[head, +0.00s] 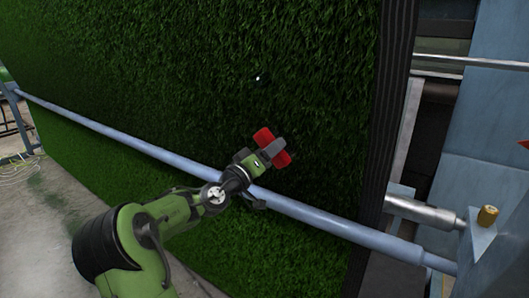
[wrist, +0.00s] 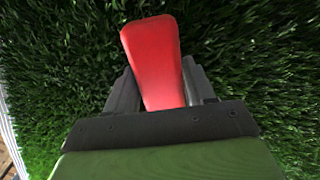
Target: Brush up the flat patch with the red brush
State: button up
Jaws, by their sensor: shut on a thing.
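My gripper (head: 274,150) is shut on the red brush (head: 264,135), in front of the upright green turf. In the wrist view the red brush (wrist: 153,62) stands up between the two grey fingers of my gripper (wrist: 162,90), with turf behind it on all sides. Its bristles are hidden, and I cannot tell whether it touches the turf. The turf panel (head: 200,60) fills most of the head view. I cannot make out a clear flat patch; the turf around the gripper looks darker than at the upper right.
A blue-grey rail (head: 130,139) runs slantwise across the turf, passing just below my gripper. A dark ribbed edge strip (head: 388,90) bounds the turf on the right. Beyond it are a metal cylinder (head: 425,214) and a blue-grey post (head: 490,130). Concrete floor lies at lower left.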

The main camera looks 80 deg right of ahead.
jog(key=shift+s+a+b, duration=0.2)
jog(key=shift+s+a, duration=0.05)
jog(key=shift+s, duration=0.4)
jog(key=shift+s+a+b, duration=0.2)
jog(key=shift+s+a, duration=0.05)
jog(key=shift+s, duration=0.35)
jog(key=shift+s+a+b, duration=0.35)
jog(key=shift+s+a, duration=0.1)
jog(key=shift+s, duration=0.45)
jog(key=shift+s+a+b, duration=0.35)
jog(key=shift+s+a, duration=0.05)
jog(key=shift+s, duration=0.45)
jog(key=shift+s+a+b, duration=0.1)
jog(key=shift+s+a, duration=0.15)
jog(key=shift+s, duration=0.35)
jog(key=shift+s+a+b, duration=0.15)
jog(key=shift+s+a, duration=0.15)
jog(key=shift+s, duration=0.35)
jog(key=shift+s+a+b, duration=0.1)
jog(key=shift+s+a, duration=0.15)
jog(key=shift+s, duration=0.35)
jog(key=shift+w+a+f, duration=0.2)
jog(key=shift+w+a, duration=0.05)
jog(key=b+v, duration=0.1)
jog(key=v, duration=0.6)
jog(key=shift+s+a, duration=0.3)
jog(key=shift+s, duration=0.05)
jog(key=shift+f, duration=0.1)
